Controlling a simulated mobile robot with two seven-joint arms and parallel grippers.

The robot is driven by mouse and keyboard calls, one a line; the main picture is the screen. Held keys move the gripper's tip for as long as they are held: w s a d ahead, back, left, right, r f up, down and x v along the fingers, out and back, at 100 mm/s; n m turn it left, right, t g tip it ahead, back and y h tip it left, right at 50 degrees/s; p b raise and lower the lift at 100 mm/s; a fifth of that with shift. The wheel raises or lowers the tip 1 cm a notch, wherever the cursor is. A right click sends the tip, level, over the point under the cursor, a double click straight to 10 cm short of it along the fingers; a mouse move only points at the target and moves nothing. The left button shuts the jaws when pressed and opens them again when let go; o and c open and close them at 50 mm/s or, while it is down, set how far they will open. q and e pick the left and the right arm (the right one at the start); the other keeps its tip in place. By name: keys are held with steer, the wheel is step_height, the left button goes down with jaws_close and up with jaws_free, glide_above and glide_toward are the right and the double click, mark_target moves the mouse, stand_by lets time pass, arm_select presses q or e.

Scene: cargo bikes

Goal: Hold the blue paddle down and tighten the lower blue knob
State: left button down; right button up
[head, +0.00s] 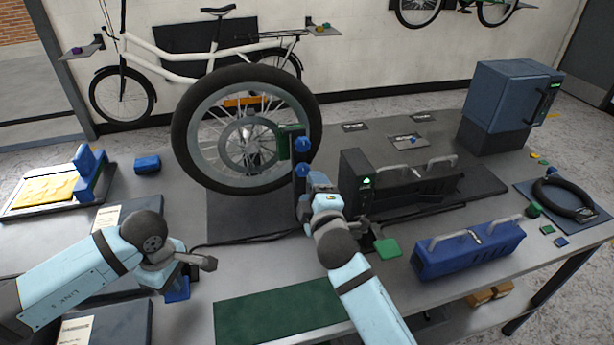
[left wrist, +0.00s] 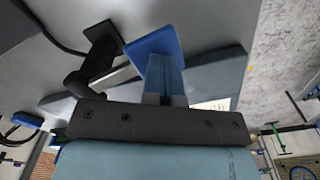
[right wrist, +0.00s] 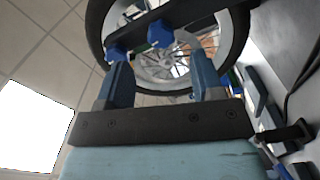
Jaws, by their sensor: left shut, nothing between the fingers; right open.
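The blue paddle (head: 177,291) is low at the left front of the bench. In the left wrist view the paddle (left wrist: 152,42) lies just beyond my left gripper (left wrist: 165,62), whose fingers are shut and empty. The tips appear to be at the paddle; whether they press it is unclear. The lower blue knob (head: 302,171) is on a dark upright post by the wheel, below the upper blue knob (head: 302,143). My right gripper (head: 316,184) is open beside the lower knob. In the right wrist view this knob (right wrist: 160,34) is ahead of the gap between the fingers.
A large bicycle wheel (head: 182,128) stands behind the post. A black box with a green light (head: 358,190) is right of my right gripper, with a green paddle (head: 386,248) in front. A blue toolbox (head: 470,253) stands further right. A green mat (head: 270,315) lies at the front.

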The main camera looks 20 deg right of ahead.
mark_target(304, 172)
steer(key=s, duration=0.5)
arm_select(q)
steer(key=shift+f, duration=0.1)
arm_select(e)
steer(key=w+m, duration=0.4)
steer(key=m, duration=0.1)
steer(key=w+m, duration=0.4)
steer(key=m, duration=0.1)
steer(key=w+m, duration=0.4)
steer(key=m, duration=0.1)
steer(key=shift+w+a, duration=0.1)
steer(key=shift+w, duration=0.1)
stand_by(0.4)
steer(key=shift+c, duration=0.4)
